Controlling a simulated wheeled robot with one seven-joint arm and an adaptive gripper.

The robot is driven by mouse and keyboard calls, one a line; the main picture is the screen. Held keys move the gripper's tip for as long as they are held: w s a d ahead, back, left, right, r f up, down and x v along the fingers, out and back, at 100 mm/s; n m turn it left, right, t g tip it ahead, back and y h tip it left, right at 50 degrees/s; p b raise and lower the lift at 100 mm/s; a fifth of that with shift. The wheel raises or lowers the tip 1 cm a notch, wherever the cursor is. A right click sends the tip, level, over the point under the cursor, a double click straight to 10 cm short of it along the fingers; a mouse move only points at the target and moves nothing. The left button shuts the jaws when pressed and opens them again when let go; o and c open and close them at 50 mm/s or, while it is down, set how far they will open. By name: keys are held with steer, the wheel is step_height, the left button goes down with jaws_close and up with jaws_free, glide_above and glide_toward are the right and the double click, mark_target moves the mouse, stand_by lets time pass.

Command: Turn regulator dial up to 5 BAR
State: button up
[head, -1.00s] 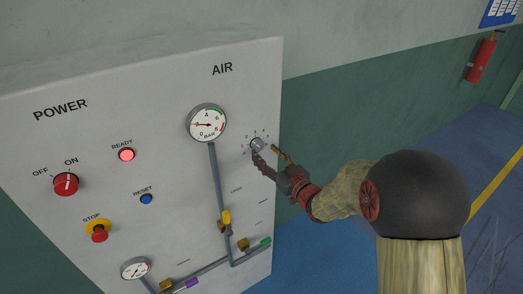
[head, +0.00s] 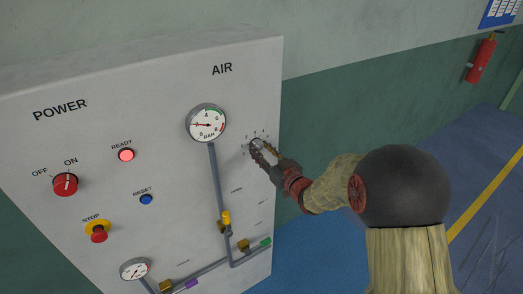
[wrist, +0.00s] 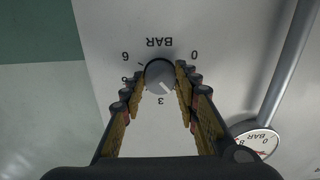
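The regulator dial is a small grey round knob on the white panel, under the AIR label, in the head view (head: 256,145) and the wrist view (wrist: 159,77). The wrist view shows it upside down with BAR, 0, 3 and 6 around it. Its light pointer line aims to the lower right, a little to the 0 side of 3. My gripper (wrist: 160,80) is open around the dial, one finger on each side. The right fingertip is very close to the knob; contact is unclear. The air gauge (head: 207,124) has its needle pointing left.
The red power switch (head: 66,184), lit READY lamp (head: 126,155), blue reset button (head: 146,199) and stop button (head: 99,234) are further left. Open floor lies right of the panel.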

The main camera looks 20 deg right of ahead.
steer(key=c, duration=0.5)
steer(key=shift+c, duration=0.2)
steer(key=m+p, duration=0.1)
steer(key=m, duration=0.4)
steer(key=shift+m, duration=0.3)
steer(key=m+p, duration=0.2)
steer(key=m, duration=0.4)
steer(key=shift+r, duration=0.1)
steer(key=m+p, duration=0.3)
steer(key=m, duration=0.3)
steer(key=shift+m, duration=0.3)
steer(key=m+p, duration=0.2)
steer(key=m, duration=0.3)
steer(key=shift+m, duration=0.4)
steer(key=o, duration=1.2)
steer(key=shift+c, duration=0.2)
